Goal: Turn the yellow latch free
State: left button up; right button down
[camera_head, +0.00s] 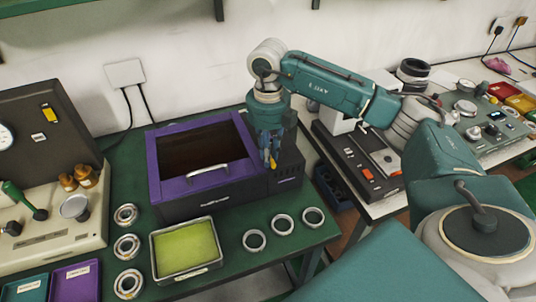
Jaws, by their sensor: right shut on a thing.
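The yellow latch (272,162) is a small yellowish piece at the front right of the purple-framed machine (165,190), beside its dark control block (290,172). Only a little of it shows below my fingers, so its angle is hard to tell. My right gripper (268,154) points straight down here, and its fingers are shut on the latch. The machine's purple lid has a dark window and a silver handle (208,171) at its front, and it looks closed. My left gripper is out of view.
Several metal rings lie on the green table, such as one at the front right (283,224). A tray with a yellow-green bottom (186,249) stands before the machine. A beige gauge device (60,235) stands left. Another bench with equipment (355,160) is right, past a gap.

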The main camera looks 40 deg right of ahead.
jog(key=shift+w+r, duration=0.1)
jog(key=shift+r, duration=0.05)
jog(key=c, duration=1.6)
grip_release()
notch_tip(320, 180, up, 12)
jog(key=shift+f, duration=0.1)
